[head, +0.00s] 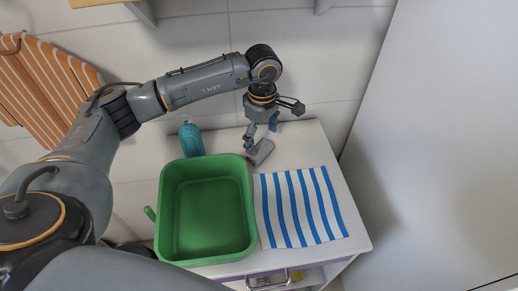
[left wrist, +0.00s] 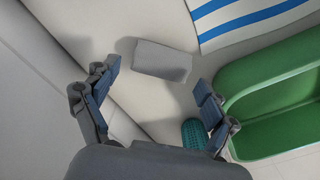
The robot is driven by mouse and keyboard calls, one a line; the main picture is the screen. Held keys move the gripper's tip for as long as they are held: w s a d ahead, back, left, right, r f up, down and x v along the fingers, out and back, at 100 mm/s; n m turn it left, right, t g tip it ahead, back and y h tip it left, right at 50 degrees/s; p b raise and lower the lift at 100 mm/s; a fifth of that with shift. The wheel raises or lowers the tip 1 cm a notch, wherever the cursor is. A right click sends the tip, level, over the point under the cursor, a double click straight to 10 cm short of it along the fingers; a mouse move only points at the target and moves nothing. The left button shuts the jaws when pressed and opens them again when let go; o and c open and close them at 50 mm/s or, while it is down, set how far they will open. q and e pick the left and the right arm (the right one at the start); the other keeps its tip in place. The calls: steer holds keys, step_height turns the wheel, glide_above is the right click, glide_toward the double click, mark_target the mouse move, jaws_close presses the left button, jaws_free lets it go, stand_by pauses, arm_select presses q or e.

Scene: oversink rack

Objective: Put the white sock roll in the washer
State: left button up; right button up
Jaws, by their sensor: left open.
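No white sock roll that I can identify for sure shows in either view, and no washer is recognisable. A light grey block-like item (head: 262,152) lies on the white cabinet top behind the green basin; in the left wrist view (left wrist: 162,61) it looks soft-edged. I cannot tell whether it is the sock roll. My left gripper (head: 262,134) is open and empty above the cabinet's back part. In the left wrist view its fingertips (left wrist: 155,82) are spread, with the grey item beyond and between them. My right gripper is not in view.
A green basin (head: 165,215) stands on the left of the cabinet top (head: 300,140), its interior empty. A blue-striped white cloth (head: 300,208) lies right of it. A teal bottle-like item (head: 191,140) stands behind the basin. A tiled wall rises behind; a tall white panel (head: 440,140) is at right.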

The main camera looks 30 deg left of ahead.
mark_target(260, 147)
arm_select(q)
steer(key=shift+s+f, duration=0.1)
steer(key=shift+f, duration=0.3)
step_height(260, 147, down, 4)
steer(key=shift+s+a+r+p, duration=0.1)
steer(key=shift+r+p, duration=0.1)
steer(key=shift+p, duration=0.65)
steer(key=shift+f, duration=0.4)
steer(key=shift+c, duration=0.2)
steer(key=c, duration=0.7)
steer(key=shift+r, duration=0.15)
